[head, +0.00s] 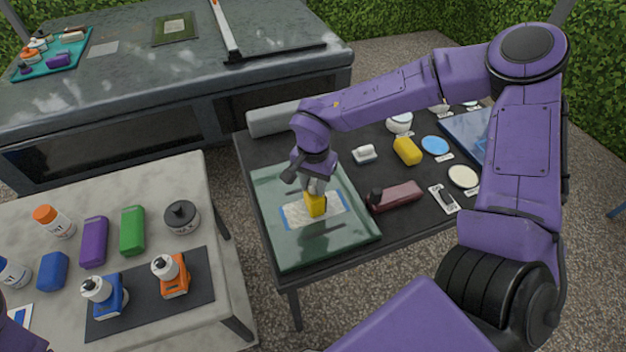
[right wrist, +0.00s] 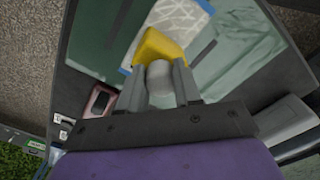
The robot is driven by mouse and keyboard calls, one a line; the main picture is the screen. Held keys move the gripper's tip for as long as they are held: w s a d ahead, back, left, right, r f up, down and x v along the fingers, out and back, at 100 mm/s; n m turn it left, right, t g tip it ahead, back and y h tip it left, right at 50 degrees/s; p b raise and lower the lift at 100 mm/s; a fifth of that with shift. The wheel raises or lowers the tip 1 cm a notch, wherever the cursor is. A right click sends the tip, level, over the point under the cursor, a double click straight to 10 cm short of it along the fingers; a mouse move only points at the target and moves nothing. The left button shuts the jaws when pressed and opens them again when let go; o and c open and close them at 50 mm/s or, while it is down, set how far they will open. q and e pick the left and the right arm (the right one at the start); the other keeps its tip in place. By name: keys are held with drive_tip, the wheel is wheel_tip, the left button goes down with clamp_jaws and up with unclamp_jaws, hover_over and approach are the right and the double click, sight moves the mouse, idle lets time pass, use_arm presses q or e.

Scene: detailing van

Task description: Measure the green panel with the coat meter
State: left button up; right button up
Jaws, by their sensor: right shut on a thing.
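The green panel (head: 335,248) lies flat on the dark table and has a pale scratched patch (head: 296,214) edged with blue tape. The panel also shows in the right wrist view (right wrist: 100,40). My right gripper (head: 317,184) points down over the patch. It is shut on a yellow tool (head: 315,206) with a grey cylindrical grip; the tool also shows in the right wrist view (right wrist: 158,47). The tool is over the right part of the patch; I cannot tell whether it touches, nor surely whether it is the coat meter. My left gripper is out of view.
On the dark table right of the panel are a dark red block tool (head: 397,195), a yellow block (head: 407,151), a small white block (head: 364,154) and round pads. A pale table (head: 190,178) at left holds bottles and coloured blocks. A grey roll (head: 272,120) lies behind the panel.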

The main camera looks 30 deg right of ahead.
drive_tip(key=shift+f, duration=0.25)
idle(0.7)
idle(0.5)
wheel_tip(320, 180, up, 6)
drive_tip(key=p, duration=0.7)
drive_tip(key=shift+r, duration=0.1)
